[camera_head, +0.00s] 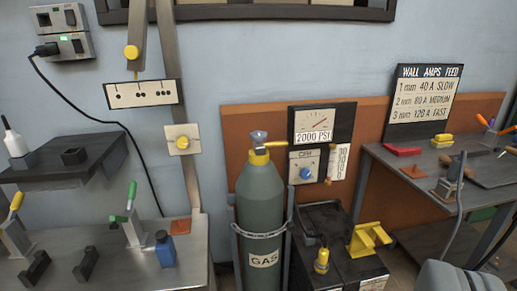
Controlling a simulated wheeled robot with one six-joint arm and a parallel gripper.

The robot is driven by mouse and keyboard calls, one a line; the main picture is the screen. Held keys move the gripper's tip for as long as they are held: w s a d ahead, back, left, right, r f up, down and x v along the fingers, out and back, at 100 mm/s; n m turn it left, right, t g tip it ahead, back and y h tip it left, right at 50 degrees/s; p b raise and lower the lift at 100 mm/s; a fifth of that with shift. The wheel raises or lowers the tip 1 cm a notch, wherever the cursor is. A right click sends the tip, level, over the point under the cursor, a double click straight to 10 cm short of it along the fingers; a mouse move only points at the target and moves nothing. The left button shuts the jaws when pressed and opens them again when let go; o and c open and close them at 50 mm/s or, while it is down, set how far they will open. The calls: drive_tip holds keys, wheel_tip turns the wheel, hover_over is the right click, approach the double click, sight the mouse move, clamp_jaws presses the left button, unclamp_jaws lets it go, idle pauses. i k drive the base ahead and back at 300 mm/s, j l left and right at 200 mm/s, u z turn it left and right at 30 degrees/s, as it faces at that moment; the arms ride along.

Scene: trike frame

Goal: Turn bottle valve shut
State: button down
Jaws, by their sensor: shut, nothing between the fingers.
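The grey-green gas bottle (262,215), labelled GAS, stands upright near the middle of the view, with a chain around its body. Its valve has a yellow body (259,158) and a small grey handle (258,137) on top. Whether the valve is open or shut cannot be told from here. The gauge (322,123) behind and to the right reads 2000 PSI on its label. No gripper fingers show in this view.
A welder-like dark box (345,265) stands right of the bottle. A metal bench (95,265) with clamps is at left, and a tool table (415,175) at right. A rounded grey shape (450,278) fills the lower right corner. The space above the valve looks clear.

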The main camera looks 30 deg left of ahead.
sight(257, 136)
drive_tip(key=i+l, duration=0.3)
drive_tip(key=i, duration=0.2)
drive_tip(key=i+l+u, duration=0.15)
drive_tip(key=i, duration=0.35)
drive_tip(key=l, duration=0.1)
